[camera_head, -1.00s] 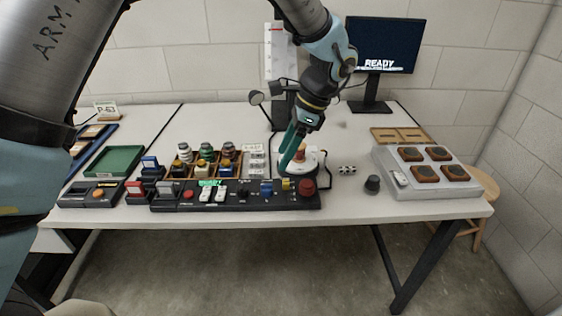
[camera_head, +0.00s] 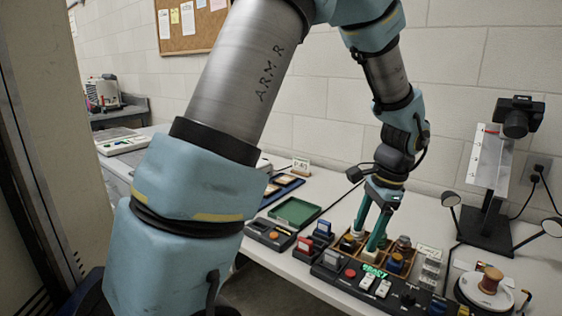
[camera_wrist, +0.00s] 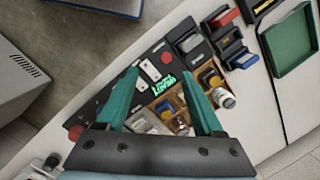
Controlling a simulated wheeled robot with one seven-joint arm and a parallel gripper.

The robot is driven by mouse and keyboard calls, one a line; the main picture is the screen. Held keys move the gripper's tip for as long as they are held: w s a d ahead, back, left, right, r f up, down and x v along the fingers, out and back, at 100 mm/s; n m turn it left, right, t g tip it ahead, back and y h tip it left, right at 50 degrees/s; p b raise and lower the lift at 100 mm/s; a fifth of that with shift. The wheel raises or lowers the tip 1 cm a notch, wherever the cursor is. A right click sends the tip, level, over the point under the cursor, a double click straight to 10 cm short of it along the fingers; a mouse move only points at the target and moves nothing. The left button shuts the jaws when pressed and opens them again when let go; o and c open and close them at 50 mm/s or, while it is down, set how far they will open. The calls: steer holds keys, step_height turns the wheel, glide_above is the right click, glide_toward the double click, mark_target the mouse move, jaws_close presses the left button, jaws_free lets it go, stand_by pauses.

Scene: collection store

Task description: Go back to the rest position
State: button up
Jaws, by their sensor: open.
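My gripper (camera_head: 367,240) is open, with its two teal fingers pointing down over the wooden compartment tray (camera_head: 399,271) of small jars. In the wrist view the fingers (camera_wrist: 160,74) are spread apart with nothing between them. The tray and the black control panel (camera_wrist: 112,90) with its green "READY" display lie below. The head view does not show clearly how far the fingertips are above the jars. My arm reaches across the middle of the head view and hides part of the table.
A green tray (camera_head: 295,211) lies left of the gripper. Red and blue stampers (camera_head: 322,229) stand near it. A round white stand with a wooden spool (camera_head: 490,280) is at the right. A camera column (camera_head: 487,220) with lamps rises behind it.

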steer(key=s+a+r+n+t+h, duration=0.1)
steer(key=a+n+h, duration=0.1)
steer(key=a+n, duration=1.3)
steer(key=a, duration=1.2)
steer(key=shift+r, duration=0.15)
